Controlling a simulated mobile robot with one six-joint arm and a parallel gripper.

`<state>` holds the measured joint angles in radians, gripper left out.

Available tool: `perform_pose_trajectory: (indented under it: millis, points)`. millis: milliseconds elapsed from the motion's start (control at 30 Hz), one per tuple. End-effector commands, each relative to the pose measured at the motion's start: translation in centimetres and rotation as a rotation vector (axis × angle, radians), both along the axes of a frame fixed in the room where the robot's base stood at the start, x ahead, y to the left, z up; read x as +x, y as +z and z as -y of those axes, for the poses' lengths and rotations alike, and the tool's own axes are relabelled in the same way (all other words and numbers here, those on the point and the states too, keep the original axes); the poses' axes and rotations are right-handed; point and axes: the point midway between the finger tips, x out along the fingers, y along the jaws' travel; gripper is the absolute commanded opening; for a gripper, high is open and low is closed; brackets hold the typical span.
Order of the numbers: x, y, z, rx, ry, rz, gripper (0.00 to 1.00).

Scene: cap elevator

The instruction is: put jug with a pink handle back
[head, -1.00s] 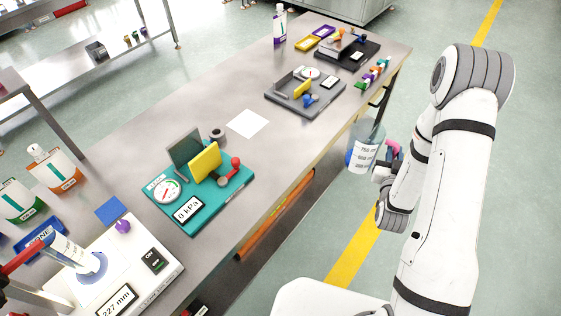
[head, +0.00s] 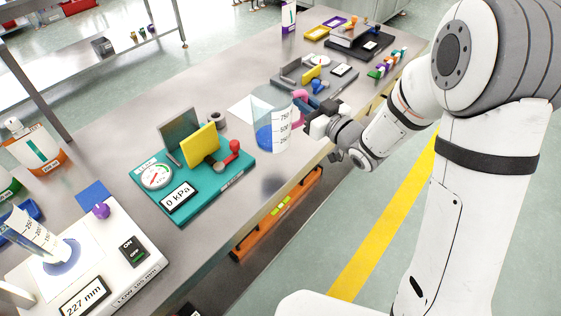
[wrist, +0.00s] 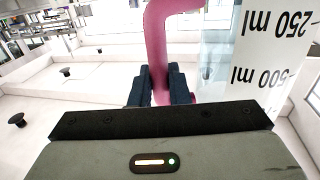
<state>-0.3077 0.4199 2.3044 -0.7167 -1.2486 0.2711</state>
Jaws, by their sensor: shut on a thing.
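The clear jug (head: 271,118) with a pink handle holds blue liquid at its bottom and looks upright in the head view. My gripper (head: 308,106) is shut on its pink handle (head: 299,95). In the wrist view the pink handle (wrist: 158,45) runs down between my dark fingers (wrist: 160,88), beside the jug's printed scale (wrist: 275,55). The jug is held above the steel table (head: 225,90), with a soft dark patch below it on the tabletop. A white square (head: 239,108) on the table is partly hidden behind the jug.
A teal gauge board (head: 192,185) with a yellow block stands left of the jug. A grey tray of parts (head: 300,75) and a black board (head: 362,45) lie farther back. A white device with a measuring cylinder (head: 85,255) is at front left.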

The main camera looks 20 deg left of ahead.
Motion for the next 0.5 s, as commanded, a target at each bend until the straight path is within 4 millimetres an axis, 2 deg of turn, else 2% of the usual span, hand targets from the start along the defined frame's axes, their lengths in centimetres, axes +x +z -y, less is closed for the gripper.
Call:
perform_pose_trajectory:
  millis: [200,500]
  points:
    - [0.0,-3.8,0.0,0.000,0.002,-0.006,0.00]
    - [0.0,-6.9,0.0,0.001,0.001,-0.005,0.00]
